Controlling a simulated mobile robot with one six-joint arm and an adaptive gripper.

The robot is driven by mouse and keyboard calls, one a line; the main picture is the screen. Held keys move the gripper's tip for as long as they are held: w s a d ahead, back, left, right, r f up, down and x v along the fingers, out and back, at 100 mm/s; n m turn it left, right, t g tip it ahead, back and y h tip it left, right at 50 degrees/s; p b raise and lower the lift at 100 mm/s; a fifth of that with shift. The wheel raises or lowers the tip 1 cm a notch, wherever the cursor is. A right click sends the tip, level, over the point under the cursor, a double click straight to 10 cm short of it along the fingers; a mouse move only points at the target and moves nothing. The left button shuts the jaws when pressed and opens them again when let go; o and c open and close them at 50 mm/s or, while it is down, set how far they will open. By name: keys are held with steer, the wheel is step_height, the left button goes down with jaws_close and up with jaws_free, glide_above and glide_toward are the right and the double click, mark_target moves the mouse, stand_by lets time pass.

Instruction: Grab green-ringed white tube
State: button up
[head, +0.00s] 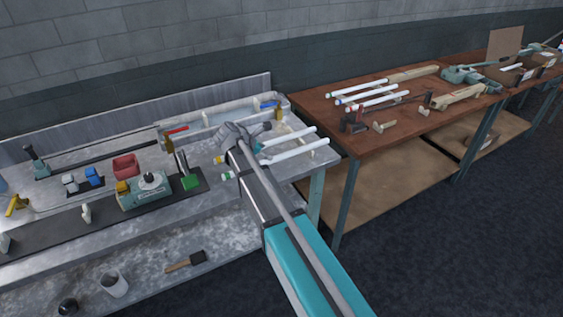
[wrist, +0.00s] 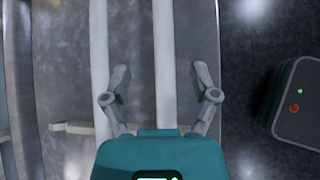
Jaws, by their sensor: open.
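The green-ringed white tube (head: 297,152) lies near the right end of the metal bench. Its green-marked end shows left of my arm, and my arm hides part of its middle. A second white tube (head: 293,138) with a yellow-marked end lies roughly parallel behind it. My gripper (head: 262,138) is over the tubes, open and empty. In the wrist view, one white tube (wrist: 165,60) runs between my spread fingers (wrist: 160,70), and another white tube (wrist: 99,50) runs beside the left finger. No coloured ring shows there; contact cannot be told.
The metal bench (head: 215,235) carries a green device (head: 145,190), a brush (head: 186,261) and a cup (head: 114,284). A wooden table (head: 420,122) with more white tubes stands to the right. Dark floor lies beyond the bench edge.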

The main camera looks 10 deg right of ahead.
mark_target(278, 156)
steer(key=shift+b+x, duration=0.45)
steer(key=shift+x, duration=0.65)
steer(key=shift+d+f, duration=0.1)
steer(key=shift+b+x, duration=1.7)
steer(key=shift+x, duration=0.8)
steer(key=shift+d, duration=0.2)
steer(key=shift+r, duration=0.2)
jaws_close()
